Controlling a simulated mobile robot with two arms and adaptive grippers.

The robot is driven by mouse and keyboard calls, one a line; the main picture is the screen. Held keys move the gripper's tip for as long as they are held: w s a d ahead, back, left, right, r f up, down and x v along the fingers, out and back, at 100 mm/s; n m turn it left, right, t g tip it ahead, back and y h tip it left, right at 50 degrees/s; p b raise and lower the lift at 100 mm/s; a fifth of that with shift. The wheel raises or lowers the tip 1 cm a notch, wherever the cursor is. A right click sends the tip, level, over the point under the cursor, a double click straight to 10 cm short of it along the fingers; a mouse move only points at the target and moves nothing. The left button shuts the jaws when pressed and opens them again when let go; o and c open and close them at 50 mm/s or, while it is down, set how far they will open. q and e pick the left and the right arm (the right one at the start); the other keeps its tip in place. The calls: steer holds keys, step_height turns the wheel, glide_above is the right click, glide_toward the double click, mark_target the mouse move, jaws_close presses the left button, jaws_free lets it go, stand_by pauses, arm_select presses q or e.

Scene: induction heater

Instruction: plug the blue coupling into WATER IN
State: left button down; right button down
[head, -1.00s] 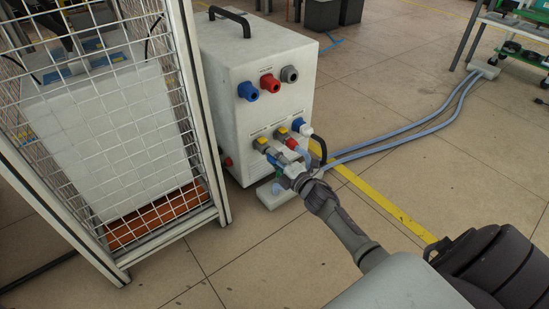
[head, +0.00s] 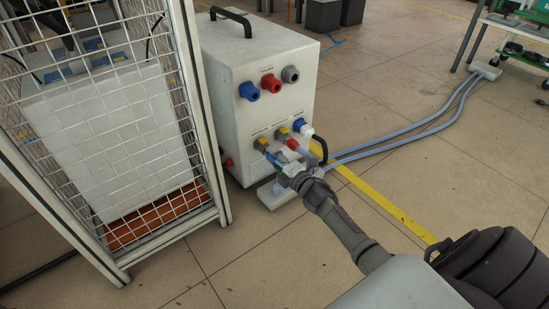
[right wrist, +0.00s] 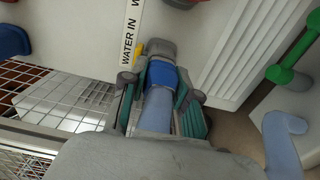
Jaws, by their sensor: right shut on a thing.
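My right gripper (right wrist: 163,92) is shut on the blue coupling (right wrist: 163,76), with a finger on each side of it. A light blue hose (right wrist: 157,110) runs back from the coupling towards my wrist. The coupling's front lines up with the grey WATER IN port (right wrist: 160,48), beside the "WATER IN" label (right wrist: 130,38). The two look touching or nearly so; I cannot tell how far the coupling is in. In the head view my right gripper (head: 287,172) is at the lower left port (head: 261,143) of the white heater unit (head: 225,100). My left gripper is not in view.
Blue (head: 249,91), red (head: 271,82) and grey (head: 290,74) connectors sit above on the unit. A red coupling (head: 293,145) and a white plug (head: 306,130) are just right of my gripper. A mesh cage (head: 120,130) stands close on the left. Blue hoses (head: 410,130) cross the floor.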

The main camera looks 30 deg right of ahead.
steer(key=shift+w, duration=0.15)
steer(key=c, duration=0.8)
jaws_free()
steer(key=shift+s+f, duration=0.1)
steer(key=shift+s, duration=0.3)
steer(key=s, duration=0.7)
steer(key=s+d, duration=0.1)
steer(key=s, duration=0.3)
steer(key=shift+s, duration=0.1)
